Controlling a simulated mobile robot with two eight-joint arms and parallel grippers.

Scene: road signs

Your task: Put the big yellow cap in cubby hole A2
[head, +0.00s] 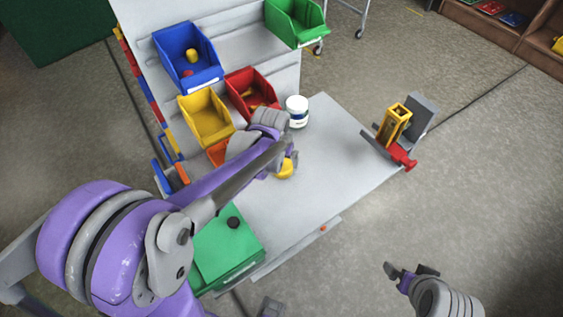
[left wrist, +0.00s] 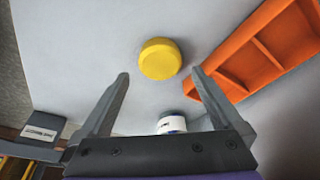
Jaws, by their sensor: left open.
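The yellow cap (left wrist: 159,59) is a round, thick disc on the light grey table. In the left wrist view it lies just beyond and between the fingertips of my left gripper (left wrist: 160,76), which is open and empty. In the head view the cap (head: 286,170) is partly covered by my left gripper (head: 290,158). No label reading A2 is legible. An orange divided organiser (left wrist: 262,47) with several compartments is to the right in the wrist view; my arm mostly hides it in the head view. My right gripper (head: 411,272) is off the table at lower right.
A white jar (head: 297,108) stands on the table near the cap. Blue (head: 188,58), yellow (head: 206,118), red (head: 251,92) and green (head: 295,20) bins line the rack. A green box (head: 228,255) is at the near end. A yellow-and-red item (head: 393,126) stands at the right edge.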

